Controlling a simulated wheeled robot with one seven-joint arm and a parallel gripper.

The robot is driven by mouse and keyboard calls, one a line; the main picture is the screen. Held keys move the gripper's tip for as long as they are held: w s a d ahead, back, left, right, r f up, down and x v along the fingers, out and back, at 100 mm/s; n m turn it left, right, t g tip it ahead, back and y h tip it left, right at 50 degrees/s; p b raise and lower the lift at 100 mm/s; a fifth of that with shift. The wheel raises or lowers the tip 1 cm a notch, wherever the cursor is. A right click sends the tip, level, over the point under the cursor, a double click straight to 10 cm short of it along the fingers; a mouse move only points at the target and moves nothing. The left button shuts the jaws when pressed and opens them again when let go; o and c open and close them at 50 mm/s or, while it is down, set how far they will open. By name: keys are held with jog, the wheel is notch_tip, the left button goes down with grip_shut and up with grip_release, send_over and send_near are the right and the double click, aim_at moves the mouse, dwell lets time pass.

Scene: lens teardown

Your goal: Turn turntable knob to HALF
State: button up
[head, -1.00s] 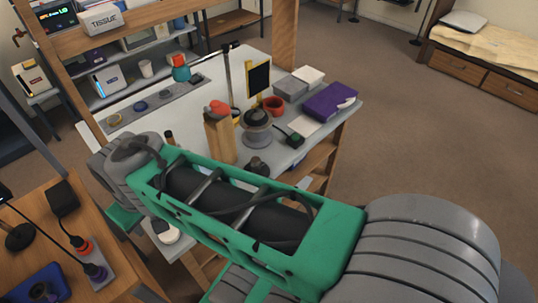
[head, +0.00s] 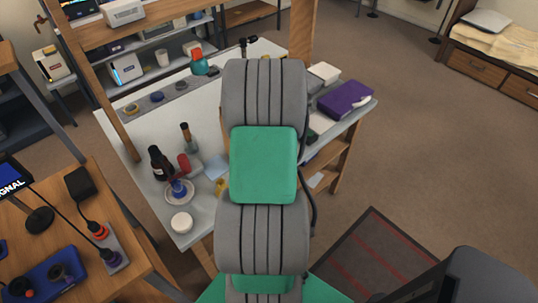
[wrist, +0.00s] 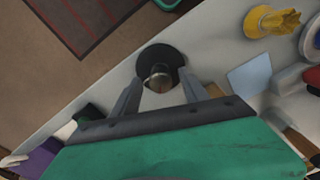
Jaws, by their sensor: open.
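In the wrist view, a dark round base with a shiny, rounded knob-like top (wrist: 159,80) stands on the light table near its edge. I take it for the turntable knob, but no scale or HALF mark is readable. My gripper (wrist: 160,74) is open, with one finger to each side of the knob in the picture. Whether the fingers touch it or are still above it cannot be told. In the head view, my arm covers the gripper and the knob.
Near the knob are a light blue sheet (wrist: 250,76), a yellow crown-shaped piece (wrist: 272,20) and a purple box (wrist: 38,160).

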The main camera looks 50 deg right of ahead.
jog(key=shift+f, duration=0.75)
jog(key=shift+c, duration=0.3)
grip_shut()
